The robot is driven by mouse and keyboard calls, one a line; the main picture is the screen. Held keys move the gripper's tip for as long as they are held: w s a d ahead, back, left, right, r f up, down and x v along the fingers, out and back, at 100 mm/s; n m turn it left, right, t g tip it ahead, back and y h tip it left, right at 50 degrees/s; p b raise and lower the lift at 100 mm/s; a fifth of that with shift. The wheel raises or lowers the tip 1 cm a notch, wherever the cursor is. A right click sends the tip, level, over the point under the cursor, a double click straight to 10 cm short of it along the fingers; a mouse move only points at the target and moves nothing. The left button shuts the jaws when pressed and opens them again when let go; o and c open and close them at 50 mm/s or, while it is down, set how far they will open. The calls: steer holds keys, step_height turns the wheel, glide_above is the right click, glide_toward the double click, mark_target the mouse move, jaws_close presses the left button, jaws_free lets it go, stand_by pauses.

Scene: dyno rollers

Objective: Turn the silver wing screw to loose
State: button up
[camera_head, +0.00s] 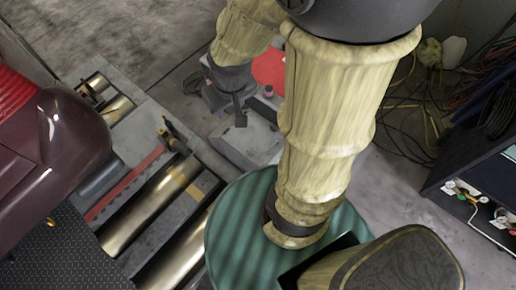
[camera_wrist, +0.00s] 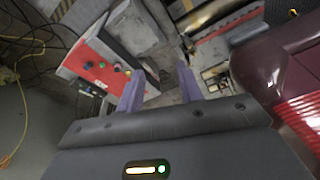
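I cannot make out the silver wing screw for certain in either view. My gripper (camera_head: 240,117) points down beside a red-topped control box (camera_head: 268,70), over a grey metal block (camera_head: 248,138). In the wrist view my gripper (camera_wrist: 158,76) has its two purple-grey fingers spread apart. Nothing shows held between them. The red panel of the control box (camera_wrist: 88,66), with several coloured buttons, is left of the fingers. Small dark metal parts lie beyond the fingertips, too blurred to name.
A dark red car (camera_head: 70,140) stands at the left, with metal rollers (camera_head: 150,208) beside it. A green round object (camera_head: 232,225) is below my arm. Cables (camera_head: 405,120) lie on the floor at right, near a dark cabinet (camera_head: 470,165).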

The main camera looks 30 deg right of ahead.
steer(key=shift+o, duration=0.2)
steer(key=o, duration=0.6)
steer(key=shift+n, duration=0.6)
steer(key=a, duration=0.1)
steer(key=w+a+f, duration=0.1)
steer(key=w+a, duration=0.1)
steer(key=shift+f+b, duration=0.4)
steer(key=m+g+b, duration=0.3)
steer(key=m+b, duration=1.2)
steer(key=b, duration=2.4)
glide_above(251, 152)
step_height(251, 152, down, 53)
steer(key=shift+w+d, duration=0.1)
steer(key=shift+w, duration=0.1)
step_height(251, 152, down, 18)
steer(key=b, duration=0.7)
steer(key=shift+r, duration=0.25)
